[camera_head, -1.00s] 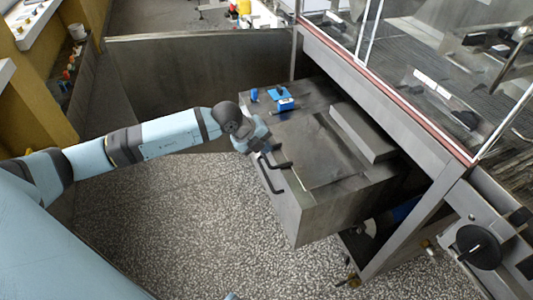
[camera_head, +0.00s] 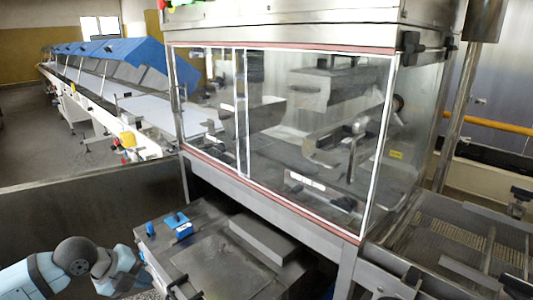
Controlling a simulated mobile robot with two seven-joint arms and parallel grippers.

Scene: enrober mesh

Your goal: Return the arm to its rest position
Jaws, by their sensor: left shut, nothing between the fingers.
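My left arm comes in at the lower left of the head view. My left gripper (camera_head: 140,281) is shut and empty, by the left side of a grey metal box (camera_head: 215,262) with a flat top. A dark handle on the box's side is close to the fingers; I cannot tell whether they touch. My right gripper is not in view.
A blue block (camera_head: 183,230) and a smaller blue piece (camera_head: 150,229) are on the box top. A glass-walled machine (camera_head: 300,130) stands behind and right of it. A mesh belt (camera_head: 455,245) is at the right. A blue-covered conveyor line (camera_head: 115,60) runs at the back left.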

